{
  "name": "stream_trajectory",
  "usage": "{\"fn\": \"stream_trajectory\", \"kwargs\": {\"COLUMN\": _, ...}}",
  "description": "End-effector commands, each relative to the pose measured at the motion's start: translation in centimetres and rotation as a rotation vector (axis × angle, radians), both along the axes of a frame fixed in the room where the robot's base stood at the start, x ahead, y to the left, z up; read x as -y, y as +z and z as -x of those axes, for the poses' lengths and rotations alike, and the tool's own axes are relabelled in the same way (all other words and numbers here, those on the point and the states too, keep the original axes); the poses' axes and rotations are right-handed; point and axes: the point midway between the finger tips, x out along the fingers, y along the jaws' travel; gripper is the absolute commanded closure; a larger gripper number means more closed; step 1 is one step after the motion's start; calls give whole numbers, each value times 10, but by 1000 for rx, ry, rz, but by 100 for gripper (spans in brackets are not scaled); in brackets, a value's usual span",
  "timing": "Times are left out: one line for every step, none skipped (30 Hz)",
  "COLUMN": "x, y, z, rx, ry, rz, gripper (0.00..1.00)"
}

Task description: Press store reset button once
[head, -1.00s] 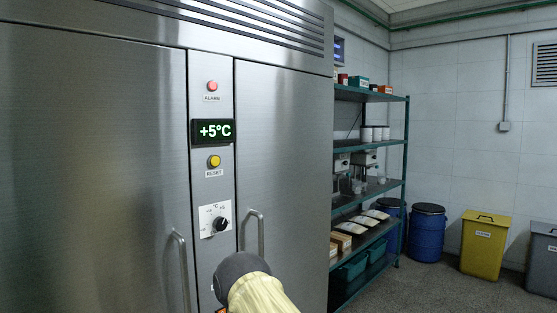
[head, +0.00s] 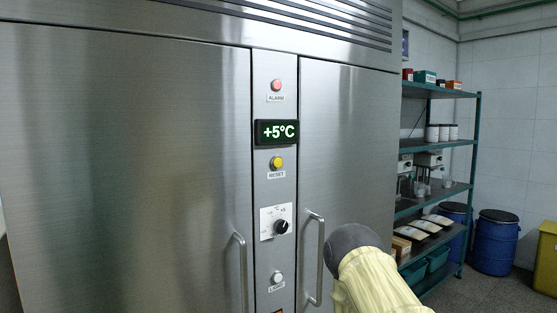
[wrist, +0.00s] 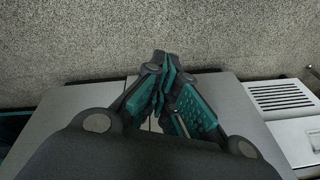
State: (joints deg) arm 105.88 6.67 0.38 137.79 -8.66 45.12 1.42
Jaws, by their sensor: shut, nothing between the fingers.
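The yellow reset button (head: 277,163) sits on the narrow steel panel between the two doors of the cold store, above a RESET label. It is below the +5°C display (head: 277,132). My gripper is out of the head view, where only my arm shows at the lower right, apart from the button. In the wrist view my gripper (wrist: 165,65) is shut and empty, with its teal-padded fingers together. The wrist view looks toward speckled floor and pale panels; the reset button does not show there.
A red alarm button (head: 276,86), a black dial (head: 281,227) and a white lamp button (head: 277,277) share the panel. Door handles (head: 241,270) (head: 315,258) stick out on both sides. A green shelf rack (head: 438,185) and blue drums (head: 496,242) stand at right.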

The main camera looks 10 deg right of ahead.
Motion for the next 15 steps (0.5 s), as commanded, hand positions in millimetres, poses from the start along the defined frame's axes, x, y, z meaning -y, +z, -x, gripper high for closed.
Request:
{"fn": "stream_trajectory", "kwargs": {"x": -2, "y": 18, "z": -26, "rx": 62, "ry": -1, "rz": -25, "gripper": 100}}
{"fn": "stream_trajectory", "kwargs": {"x": -4, "y": 26, "z": -40, "rx": 94, "ry": 4, "rz": -41, "gripper": 100}}
{"fn": "stream_trajectory", "kwargs": {"x": -6, "y": 37, "z": -58, "rx": 140, "ry": 8, "rz": -61, "gripper": 100}}
{"fn": "stream_trajectory", "kwargs": {"x": -7, "y": 45, "z": -71, "rx": 173, "ry": 11, "rz": -76, "gripper": 100}}
{"fn": "stream_trajectory", "kwargs": {"x": -9, "y": 55, "z": -85, "rx": 208, "ry": 15, "rz": -91, "gripper": 100}}
{"fn": "stream_trajectory", "kwargs": {"x": -10, "y": 67, "z": -102, "rx": 252, "ry": 20, "rz": -111, "gripper": 100}}
{"fn": "stream_trajectory", "kwargs": {"x": -12, "y": 77, "z": -114, "rx": 286, "ry": 24, "rz": -125, "gripper": 100}}
{"fn": "stream_trajectory", "kwargs": {"x": -13, "y": 87, "z": -126, "rx": 319, "ry": 28, "rz": -139, "gripper": 100}}
{"fn": "stream_trajectory", "kwargs": {"x": -14, "y": 101, "z": -142, "rx": 362, "ry": 32, "rz": -159, "gripper": 100}}
{"fn": "stream_trajectory", "kwargs": {"x": -15, "y": 112, "z": -154, "rx": 395, "ry": 36, "rz": -173, "gripper": 100}}
{"fn": "stream_trajectory", "kwargs": {"x": -16, "y": 123, "z": -165, "rx": 427, "ry": 40, "rz": -186, "gripper": 100}}
{"fn": "stream_trajectory", "kwargs": {"x": -17, "y": 139, "z": -180, "rx": 471, "ry": 46, "rz": -205, "gripper": 100}}
{"fn": "stream_trajectory", "kwargs": {"x": -18, "y": 151, "z": -190, "rx": 503, "ry": 51, "rz": -219, "gripper": 100}}
{"fn": "stream_trajectory", "kwargs": {"x": -18, "y": 163, "z": -201, "rx": 535, "ry": 56, "rz": -232, "gripper": 100}}
{"fn": "stream_trajectory", "kwargs": {"x": -18, "y": 179, "z": -214, "rx": 579, "ry": 62, "rz": -250, "gripper": 100}}
